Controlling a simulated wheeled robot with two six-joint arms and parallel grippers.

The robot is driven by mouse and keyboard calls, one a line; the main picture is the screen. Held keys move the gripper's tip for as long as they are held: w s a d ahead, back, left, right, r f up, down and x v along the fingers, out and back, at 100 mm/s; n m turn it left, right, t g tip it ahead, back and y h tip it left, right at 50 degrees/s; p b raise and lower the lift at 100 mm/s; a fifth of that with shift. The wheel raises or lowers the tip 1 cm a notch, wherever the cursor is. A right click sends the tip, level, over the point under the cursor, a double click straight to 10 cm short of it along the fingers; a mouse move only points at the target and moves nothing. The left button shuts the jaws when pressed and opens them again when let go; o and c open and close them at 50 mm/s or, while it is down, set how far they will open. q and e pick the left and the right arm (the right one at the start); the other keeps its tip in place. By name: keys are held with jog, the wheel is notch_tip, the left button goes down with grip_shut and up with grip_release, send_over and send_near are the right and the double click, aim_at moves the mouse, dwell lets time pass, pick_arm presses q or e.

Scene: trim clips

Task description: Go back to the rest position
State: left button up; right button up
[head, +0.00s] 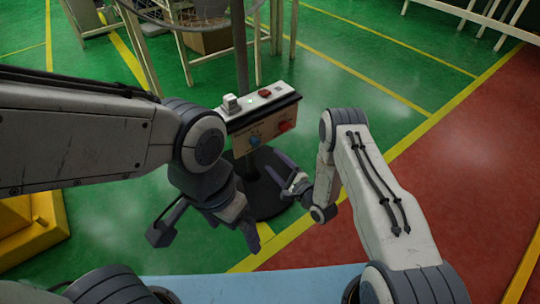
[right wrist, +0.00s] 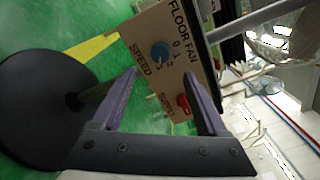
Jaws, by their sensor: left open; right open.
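Both my grippers are open and empty in the head view. My left gripper (head: 207,232) hangs at lower centre, in front of the fan's stand. My right gripper (head: 280,178) is just below and in front of the floor fan's control box (head: 244,147). The box has a tan front with a blue knob (head: 255,139) and a red knob (head: 284,126). In the right wrist view, the right gripper (right wrist: 163,78) has its fingers spread in front of the panel, with the blue speed knob (right wrist: 160,53) showing between them. The red knob (right wrist: 183,102) shows near one finger. Contact cannot be told.
The fan's round dark base (head: 262,205) stands on green floor behind my grippers. Its pole rises behind the box to a wire cage (head: 190,12). A yellow block (head: 30,228) is at left, and a pale blue surface (head: 300,285) lies at the bottom. Open red floor (head: 470,165) is at right.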

dwell(0.5)
jog(key=w+a+r+n+g+h, duration=0.2)
jog(key=w+a+r+n+g, duration=0.25)
jog(key=r+n, duration=0.2)
jog(key=s+a+r+n+g+h, duration=0.2)
jog(key=s+a+r+n+h, duration=0.1)
jog(key=s+r+n, duration=0.25)
jog(key=s+d+r+n+g+h+p, duration=0.1)
jog(key=s+d+r+n+g, duration=0.25)
jog(key=s, duration=0.75)
jog(key=s+d+r+n+g+h, duration=0.15)
jog(key=s+r+n, duration=0.45)
jog(key=s, duration=0.6)
jog(key=s+d+r+n+g+h+p, duration=0.15)
jog(key=s+r+n+g, duration=0.35)
jog(key=s, duration=0.6)
notch_tip(320, 180, up, 28)
jog(key=m+t+p, duration=0.1)
jog(key=m+p, duration=0.1)
jog(key=p, duration=2.4)
jog(key=shift+w+f, duration=0.15)
jog(key=shift+f, duration=0.05)
jog(key=shift+a+t, duration=0.1)
jog(key=shift+t, duration=0.15)
